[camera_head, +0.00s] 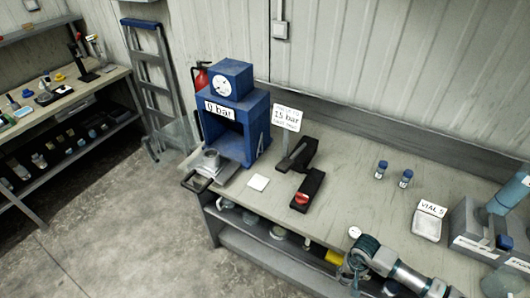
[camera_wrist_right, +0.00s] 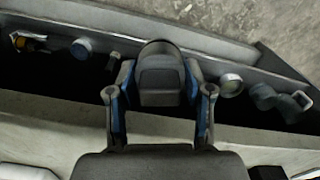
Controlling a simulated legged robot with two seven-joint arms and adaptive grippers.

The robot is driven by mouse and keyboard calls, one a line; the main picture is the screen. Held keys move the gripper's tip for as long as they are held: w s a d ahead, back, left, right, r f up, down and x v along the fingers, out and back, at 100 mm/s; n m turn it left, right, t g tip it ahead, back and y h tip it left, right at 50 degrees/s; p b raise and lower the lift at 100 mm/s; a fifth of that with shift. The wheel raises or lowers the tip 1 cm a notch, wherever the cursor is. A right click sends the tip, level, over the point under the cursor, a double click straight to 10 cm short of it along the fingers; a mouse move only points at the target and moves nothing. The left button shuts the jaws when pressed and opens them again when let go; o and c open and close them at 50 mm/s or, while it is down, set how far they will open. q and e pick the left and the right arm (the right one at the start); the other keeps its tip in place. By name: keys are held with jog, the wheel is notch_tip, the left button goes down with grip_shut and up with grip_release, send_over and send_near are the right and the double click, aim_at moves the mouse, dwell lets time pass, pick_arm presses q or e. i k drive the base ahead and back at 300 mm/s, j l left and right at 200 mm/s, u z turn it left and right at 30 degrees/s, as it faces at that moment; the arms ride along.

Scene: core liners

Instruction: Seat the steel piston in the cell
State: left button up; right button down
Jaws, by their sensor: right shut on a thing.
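The cell (camera_head: 211,158) is a grey metal cylinder on a plate at the front of the blue press. My right gripper (camera_head: 357,260) is at the bench's front edge, well to the right of the cell. In the right wrist view my right gripper (camera_wrist_right: 160,92) is shut on a dark grey, round-topped thing, which looks like the steel piston (camera_wrist_right: 160,78). The fingers stand on both sides of it. In the head view the piston cannot be told clearly from the gripper. My left gripper is not in view.
The blue press (camera_head: 231,112) reads 0 bar. Blue-capped vials (camera_head: 382,169) stand behind.

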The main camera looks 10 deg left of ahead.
aim_at(213, 165)
jog(key=i+j, duration=0.1)
jog(key=j, duration=1.35)
jog(key=i+j+z, duration=0.1)
jog(key=j, duration=0.65)
jog(key=i, duration=0.05)
